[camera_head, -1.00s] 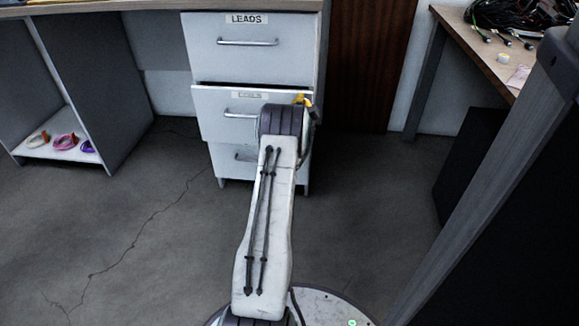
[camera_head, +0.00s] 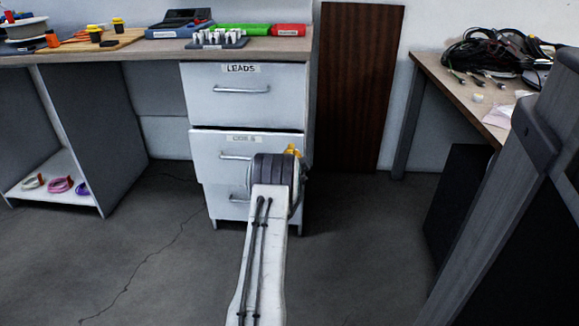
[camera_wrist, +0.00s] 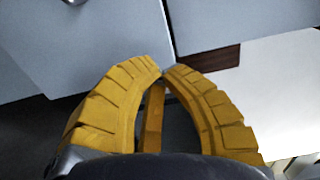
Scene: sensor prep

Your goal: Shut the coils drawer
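The coils drawer (camera_head: 215,143) is the middle drawer of the grey cabinet, under the one labelled LEADS. Its label is too blurred to read surely. It stands out slightly, with a thin dark gap along its top edge. Its bar handle (camera_head: 236,157) is left of my arm. My gripper (camera_head: 293,151) is at the drawer's right side, mostly hidden behind my wrist. In the wrist view its yellow fingers (camera_wrist: 163,71) meet at the tips with nothing between them. The tips are close against a pale grey panel (camera_wrist: 100,45); I cannot tell whether they touch.
The LEADS drawer (camera_head: 270,80) above looks closed. The lowest drawer (camera_head: 222,203) is partly hidden by my arm. The worktop (camera_head: 130,52) carries tools and trays. A side table (camera_head: 440,85) with cables stands at right. Floor left of my arm is clear.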

